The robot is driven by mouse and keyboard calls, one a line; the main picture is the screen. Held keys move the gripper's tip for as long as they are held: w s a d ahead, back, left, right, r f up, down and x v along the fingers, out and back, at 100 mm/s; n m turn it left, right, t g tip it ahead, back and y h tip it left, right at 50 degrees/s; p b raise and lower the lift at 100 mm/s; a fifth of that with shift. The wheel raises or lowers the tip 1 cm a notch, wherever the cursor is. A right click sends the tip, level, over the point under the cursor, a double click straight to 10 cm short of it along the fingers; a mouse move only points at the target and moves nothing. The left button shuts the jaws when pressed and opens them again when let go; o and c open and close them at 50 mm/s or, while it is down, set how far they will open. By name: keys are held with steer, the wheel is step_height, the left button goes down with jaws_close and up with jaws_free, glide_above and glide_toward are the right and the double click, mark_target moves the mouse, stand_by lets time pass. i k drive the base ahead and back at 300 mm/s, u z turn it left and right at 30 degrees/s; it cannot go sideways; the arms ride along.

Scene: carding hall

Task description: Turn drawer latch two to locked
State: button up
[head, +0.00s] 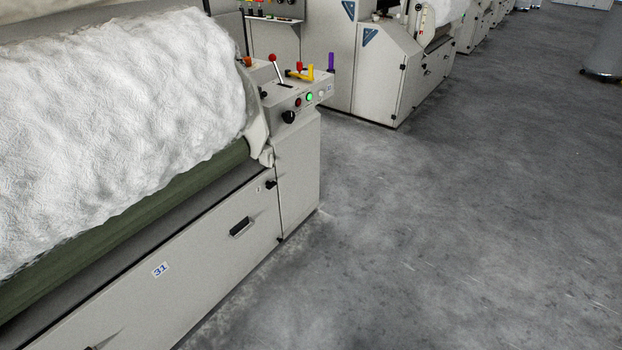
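A grey machine with a drawer front (195,268) marked 31 fills the left side of the head view. A small black latch (271,184) sits at the top right of this front, beside a tiny label (258,190) that looks like a 1. A recessed black handle (240,227) is below it. Another dark fitting (90,348) is cut off at the bottom edge. I cannot make out a latch marked two, nor whether the visible latch is locked. My gripper is not in view.
White fibre (120,130) covers the machine's top. More machines (385,70) stand behind. The grey floor (450,220) at right is clear.

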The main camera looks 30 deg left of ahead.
mark_target(270, 185)
steer(key=z, duration=0.15)
steer(key=i, duration=1.15)
steer(key=u, duration=0.7)
steer(key=i, duration=0.65)
steer(key=u, duration=0.5)
